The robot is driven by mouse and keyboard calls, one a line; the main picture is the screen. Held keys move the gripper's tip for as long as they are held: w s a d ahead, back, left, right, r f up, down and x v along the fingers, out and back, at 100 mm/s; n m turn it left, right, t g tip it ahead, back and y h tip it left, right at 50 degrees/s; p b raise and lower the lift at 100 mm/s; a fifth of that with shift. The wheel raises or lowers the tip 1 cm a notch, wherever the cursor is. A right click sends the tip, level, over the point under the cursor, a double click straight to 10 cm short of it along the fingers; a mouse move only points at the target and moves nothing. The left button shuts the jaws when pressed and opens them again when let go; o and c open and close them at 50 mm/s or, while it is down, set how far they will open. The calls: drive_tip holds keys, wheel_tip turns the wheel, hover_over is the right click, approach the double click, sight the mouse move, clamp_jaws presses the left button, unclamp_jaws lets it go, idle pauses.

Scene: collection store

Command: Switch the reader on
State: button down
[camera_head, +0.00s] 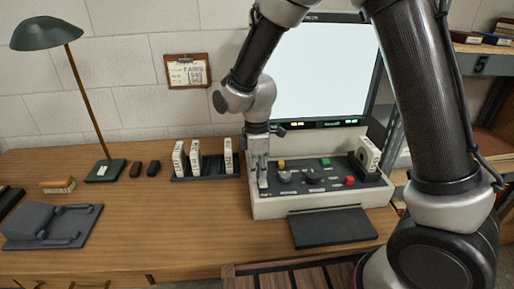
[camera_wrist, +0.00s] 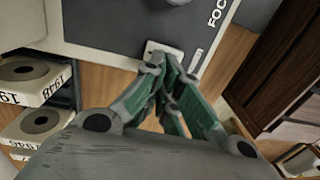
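The reader (camera_head: 322,205) is a cream desk unit with a dark sloping control panel and a large pale screen (camera_head: 320,70) behind it. The panel carries a yellow button (camera_head: 281,163), a green button (camera_head: 325,161), a red button (camera_head: 350,181) and dark knobs (camera_head: 314,177). My gripper (camera_head: 262,184) points down at the panel's left end. In the wrist view my gripper's fingertips (camera_wrist: 167,70) are together with nothing visible between them. They are at a pale plate (camera_wrist: 160,48) on the panel, partly hidden by the fingers; I cannot tell whether they touch it.
A dark rack (camera_head: 207,177) with several labelled white film boxes stands left of the reader. A film box (camera_head: 368,155) sits at the panel's right end. A black pad (camera_head: 332,227) lies in front. A lamp (camera_head: 47,34) stands far left.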

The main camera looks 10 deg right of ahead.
wheel_tip(320, 180, up, 12)
drive_tip(key=w, duration=0.3)
drive_tip(key=m, duration=0.6)
hover_over(275, 187)
drive_tip(key=s+d+r+m+t, duration=0.1)
drive_tip(key=s+d+r+m, duration=0.2)
drive_tip(key=d, duration=0.5)
drive_tip(key=s+d+r+m+t, duration=0.2)
drive_tip(key=s+d+r+m, duration=0.2)
drive_tip(key=s+d, duration=0.3)
drive_tip(key=s+d+r+m+t, duration=0.2)
drive_tip(key=s+d+m, duration=0.3)
drive_tip(key=d, duration=0.4)
drive_tip(key=shift+s+d+r, duration=0.2)
drive_tip(key=shift+d+r, duration=0.05)
drive_tip(key=shift+r, duration=0.65)
drive_tip(key=shift+a, duration=0.15)
